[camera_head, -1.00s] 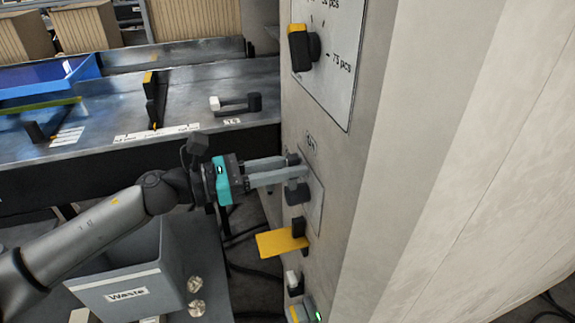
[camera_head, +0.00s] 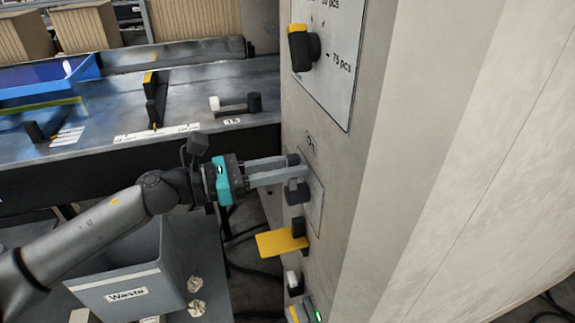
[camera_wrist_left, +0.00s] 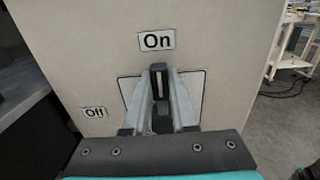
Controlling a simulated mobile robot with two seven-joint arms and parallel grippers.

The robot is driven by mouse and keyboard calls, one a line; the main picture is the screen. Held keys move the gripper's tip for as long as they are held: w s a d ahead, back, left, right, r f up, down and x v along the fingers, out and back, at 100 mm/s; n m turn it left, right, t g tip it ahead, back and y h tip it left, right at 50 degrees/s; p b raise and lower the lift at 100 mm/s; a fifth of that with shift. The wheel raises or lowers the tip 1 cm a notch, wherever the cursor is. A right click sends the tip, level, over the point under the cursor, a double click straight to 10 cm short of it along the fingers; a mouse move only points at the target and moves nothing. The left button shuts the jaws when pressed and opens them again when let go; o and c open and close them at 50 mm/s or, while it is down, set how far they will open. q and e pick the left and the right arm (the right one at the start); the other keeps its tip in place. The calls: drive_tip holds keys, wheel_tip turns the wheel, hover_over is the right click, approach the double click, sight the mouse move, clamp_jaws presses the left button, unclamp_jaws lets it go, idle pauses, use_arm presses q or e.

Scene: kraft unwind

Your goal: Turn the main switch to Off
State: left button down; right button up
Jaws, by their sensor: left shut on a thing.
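The main switch (camera_wrist_left: 158,76) is a dark knob on a pale plate on the cabinet face. In the left wrist view a white mark on it points up toward the "On" label (camera_wrist_left: 157,40). The "Off" label (camera_wrist_left: 95,112) is to its lower left. My left gripper (camera_wrist_left: 159,84) is shut on the switch, one finger on each side. In the head view my left gripper (camera_head: 297,172) reaches the cabinet from the left, and the dark switch (camera_head: 297,193) shows partly below its fingers. My right gripper is not in view.
The cabinet (camera_head: 400,170) fills the right side. A black-and-yellow selector knob (camera_head: 302,47) sits above the switch. A yellow plate (camera_head: 282,242) sticks out below. A grey waste bin (camera_head: 130,285) stands under my left arm. A metal table (camera_head: 200,95) lies behind.

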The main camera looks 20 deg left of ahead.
use_arm(q)
drive_tip(key=shift+w+a, duration=0.1)
drive_tip(key=shift+w, duration=0.05)
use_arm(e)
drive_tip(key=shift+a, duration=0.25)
use_arm(q)
drive_tip(key=shift+w+a+n, duration=0.15)
drive_tip(key=shift+w+n, duration=0.1)
drive_tip(key=shift+n, duration=0.45)
drive_tip(key=n, duration=0.1)
drive_tip(key=w+a+n+p, duration=0.1)
drive_tip(key=n, duration=0.1)
drive_tip(key=shift+w+f, duration=0.2)
drive_tip(key=shift+w, duration=0.05)
drive_tip(key=w+a+f+n+p, duration=0.2)
drive_tip(key=f+n, duration=0.4)
drive_tip(key=n, duration=0.7)
drive_tip(key=shift+w+a+f+n, duration=0.15)
drive_tip(key=shift+w+f+n, duration=0.2)
drive_tip(key=shift+w, duration=0.35)
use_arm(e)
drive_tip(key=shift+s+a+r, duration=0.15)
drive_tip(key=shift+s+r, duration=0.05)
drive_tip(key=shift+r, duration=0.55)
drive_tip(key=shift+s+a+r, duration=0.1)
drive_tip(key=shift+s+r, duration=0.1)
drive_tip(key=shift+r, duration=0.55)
